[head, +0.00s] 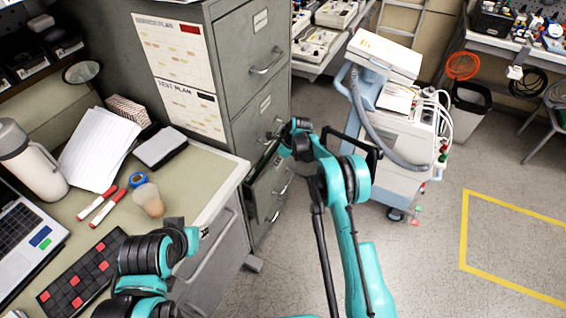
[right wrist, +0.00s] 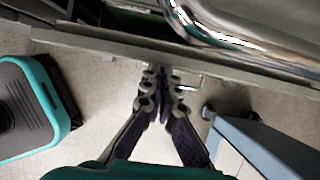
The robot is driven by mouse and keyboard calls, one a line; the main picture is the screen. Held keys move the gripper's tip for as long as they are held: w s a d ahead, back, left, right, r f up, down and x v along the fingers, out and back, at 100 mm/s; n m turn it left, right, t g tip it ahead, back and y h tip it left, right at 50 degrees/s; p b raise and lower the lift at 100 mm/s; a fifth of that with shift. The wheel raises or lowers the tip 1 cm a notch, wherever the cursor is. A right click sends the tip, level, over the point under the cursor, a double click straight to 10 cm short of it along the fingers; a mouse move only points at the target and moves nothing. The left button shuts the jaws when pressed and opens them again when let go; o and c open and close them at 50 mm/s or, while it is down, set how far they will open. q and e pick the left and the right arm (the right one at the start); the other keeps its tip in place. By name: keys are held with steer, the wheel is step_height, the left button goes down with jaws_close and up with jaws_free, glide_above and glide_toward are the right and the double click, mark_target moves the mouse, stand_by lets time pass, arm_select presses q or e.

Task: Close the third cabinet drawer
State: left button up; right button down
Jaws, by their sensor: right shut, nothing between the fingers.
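The grey filing cabinet (head: 236,75) stands behind the desk. Its third drawer (head: 270,182) is pulled out, with a dark gap above its front; the drawers above it look shut. My right gripper (head: 284,147) is at the cabinet, by the open drawer's top edge, and partly hides it. In the right wrist view, my shut, empty fingers (right wrist: 163,78) point at the drawer's front edge (right wrist: 185,52), with a chrome handle (right wrist: 225,28) close by. Whether they touch the edge is unclear. My left gripper (head: 201,234) is over the desk's right edge, its fingers too small to read.
A medical cart (head: 395,130) stands right of the cabinet. The floor (head: 430,240) on the right is open.

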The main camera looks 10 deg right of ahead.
arm_select(q)
steer(key=shift+w+a, duration=0.1)
steer(key=shift+w, duration=0.2)
arm_select(e)
steer(key=shift+w+a, duration=0.4)
steer(key=shift+a, duration=0.2)
